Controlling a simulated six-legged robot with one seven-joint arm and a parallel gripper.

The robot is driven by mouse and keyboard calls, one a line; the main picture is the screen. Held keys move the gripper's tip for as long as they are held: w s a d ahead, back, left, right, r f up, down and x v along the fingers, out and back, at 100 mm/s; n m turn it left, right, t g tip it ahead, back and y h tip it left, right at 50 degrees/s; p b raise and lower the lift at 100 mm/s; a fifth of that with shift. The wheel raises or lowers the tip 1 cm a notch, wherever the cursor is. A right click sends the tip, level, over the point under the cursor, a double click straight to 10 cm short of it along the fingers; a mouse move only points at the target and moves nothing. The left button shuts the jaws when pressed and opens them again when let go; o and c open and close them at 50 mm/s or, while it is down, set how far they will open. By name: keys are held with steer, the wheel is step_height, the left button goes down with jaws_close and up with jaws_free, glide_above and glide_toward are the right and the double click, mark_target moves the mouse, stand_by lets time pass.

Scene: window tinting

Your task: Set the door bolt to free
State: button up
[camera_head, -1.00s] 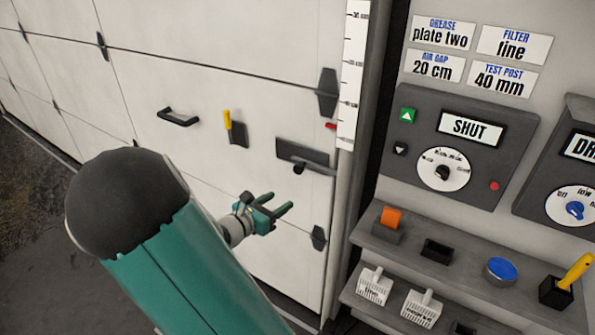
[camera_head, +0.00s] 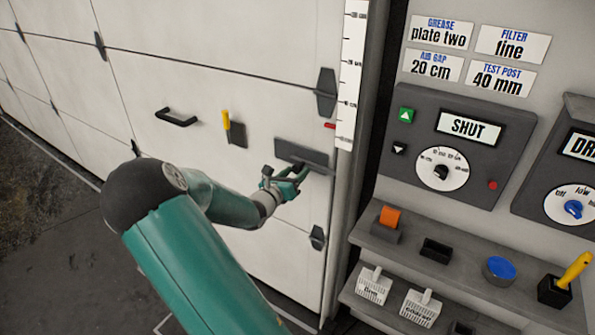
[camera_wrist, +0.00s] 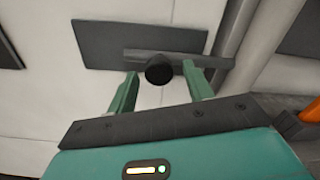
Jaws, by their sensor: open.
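The door bolt is a dark rectangular plate (camera_head: 302,152) on the white sectional door, with a bar (camera_wrist: 200,56) across it and a round black knob (camera_wrist: 158,70). In the wrist view the bar reaches past the plate's right edge toward the door frame. My gripper (camera_wrist: 158,82) is open, with one green finger on each side of the knob. I cannot tell whether either finger touches it. In the head view my gripper (camera_head: 295,173) is just below the plate and hides the knob and most of the bar.
A ruler strip (camera_head: 352,75) runs along the door edge. A control panel reading SHUT (camera_head: 468,127) and shelves (camera_head: 375,255) stand to the right.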

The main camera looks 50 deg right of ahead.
steer(key=shift+w+d, duration=0.1)
steer(key=shift+d, duration=0.9)
jaws_close()
steer(key=shift+w+a, duration=0.15)
steer(key=shift+w, duration=1.25)
steer(key=shift+w+a, duration=0.15)
steer(key=shift+w, duration=1.2)
jaws_free()
steer(key=shift+w, duration=0.2)
steer(key=s+a, duration=0.1)
steer(key=a, duration=1.2)
steer(key=shift+s+a, duration=0.35)
steer(key=shift+s, duration=0.05)
